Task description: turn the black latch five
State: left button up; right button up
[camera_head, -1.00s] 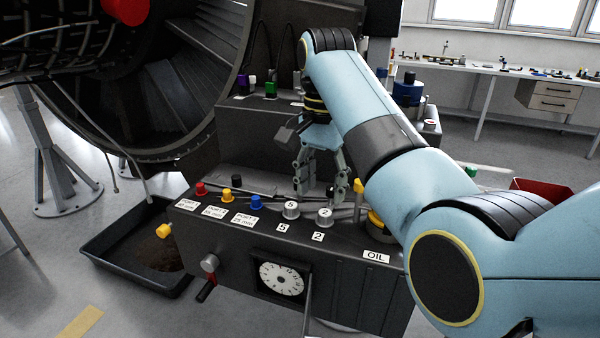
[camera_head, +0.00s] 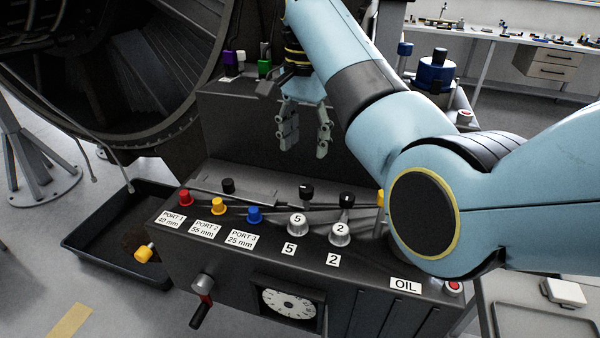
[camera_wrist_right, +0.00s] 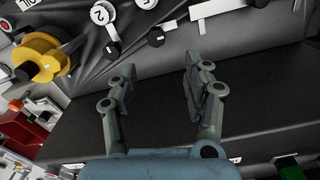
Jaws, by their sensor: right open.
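The black latch five (camera_head: 305,190) is a small dark knob behind the silver cap marked 5 (camera_head: 297,222) on the dark console. It also shows in the right wrist view (camera_wrist_right: 156,38), beyond the fingertips. A similar black latch (camera_head: 347,200) stands behind the silver cap marked 2 (camera_head: 340,234); it also shows in the right wrist view (camera_wrist_right: 112,50). My right gripper (camera_head: 303,146) is open and empty, fingers pointing down, above and behind the latches and apart from them. Its two fingers show in the right wrist view (camera_wrist_right: 160,78). My left gripper is not in view.
Red (camera_head: 185,197), yellow (camera_head: 218,206) and blue (camera_head: 255,214) port caps line the console's left. Another black knob (camera_head: 228,186) stands behind them. A raised rear block carries purple, white and green parts. A black tray (camera_head: 85,243) lies on the floor at left.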

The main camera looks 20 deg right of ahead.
aim_at(306, 188)
jog(key=f, duration=0.4)
jog(key=s+f+p, duration=0.1)
jog(key=f, duration=0.1)
jog(key=shift+f, duration=1.9)
jog(key=shift+w, duration=0.1)
jog(key=c, duration=0.4)
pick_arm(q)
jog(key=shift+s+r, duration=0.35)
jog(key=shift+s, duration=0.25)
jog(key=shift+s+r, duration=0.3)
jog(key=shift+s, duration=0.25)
pick_arm(e)
grip_shut()
